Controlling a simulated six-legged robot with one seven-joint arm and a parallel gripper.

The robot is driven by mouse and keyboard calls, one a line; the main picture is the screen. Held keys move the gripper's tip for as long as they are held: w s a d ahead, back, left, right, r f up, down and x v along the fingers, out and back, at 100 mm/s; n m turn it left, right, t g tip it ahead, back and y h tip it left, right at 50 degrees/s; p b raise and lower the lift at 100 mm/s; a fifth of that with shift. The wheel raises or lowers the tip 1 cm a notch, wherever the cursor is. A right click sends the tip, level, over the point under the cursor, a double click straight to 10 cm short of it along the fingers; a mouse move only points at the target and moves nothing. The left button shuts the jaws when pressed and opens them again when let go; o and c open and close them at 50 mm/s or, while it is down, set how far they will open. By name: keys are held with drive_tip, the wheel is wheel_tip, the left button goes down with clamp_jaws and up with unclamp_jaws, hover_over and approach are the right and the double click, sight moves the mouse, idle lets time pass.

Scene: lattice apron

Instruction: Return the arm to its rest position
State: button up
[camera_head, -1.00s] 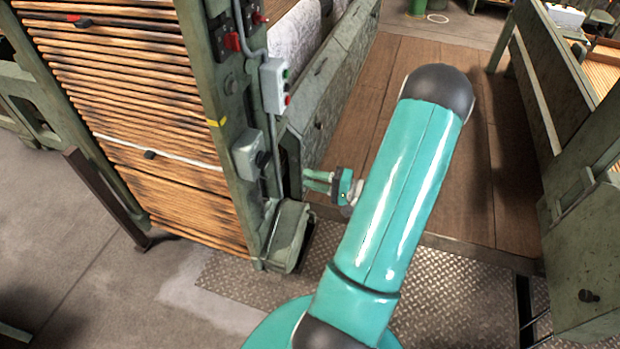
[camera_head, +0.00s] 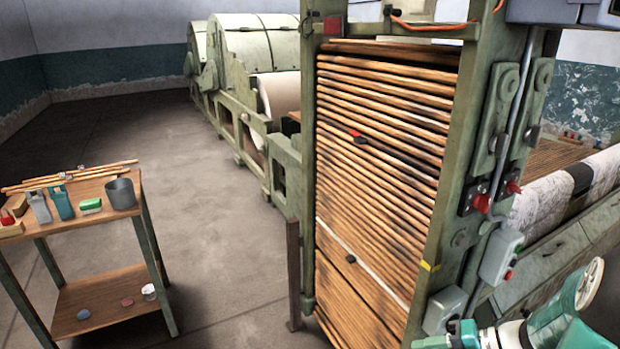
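My teal arm (camera_head: 570,315) shows only in the bottom right corner, with a pale round disc at one joint. My gripper (camera_head: 432,342) is at the bottom edge, pointing left, just below a grey switch box on the green machine frame. It is mostly cut off by the picture edge, so its opening cannot be told. I see nothing held in the visible part.
The upright lattice of wooden slats (camera_head: 380,170) stands in its green frame (camera_head: 465,150) close to my gripper. A small red-and-black item (camera_head: 356,135) lies on the slats. A wooden table (camera_head: 90,195) with tools and a grey cup (camera_head: 121,194) stands left. Floor between is clear.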

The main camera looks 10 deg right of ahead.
drive_tip(key=s+a+r+n+h, duration=0.3)
drive_tip(key=a+r+h, duration=0.2)
drive_tip(key=a+r, duration=0.2)
drive_tip(key=s+a+r+n+h, duration=0.3)
drive_tip(key=s+a+r+h, duration=0.1)
drive_tip(key=a+r, duration=0.4)
drive_tip(key=shift+r+h, duration=0.2)
drive_tip(key=shift+h, duration=0.6)
drive_tip(key=shift+s+a, duration=0.1)
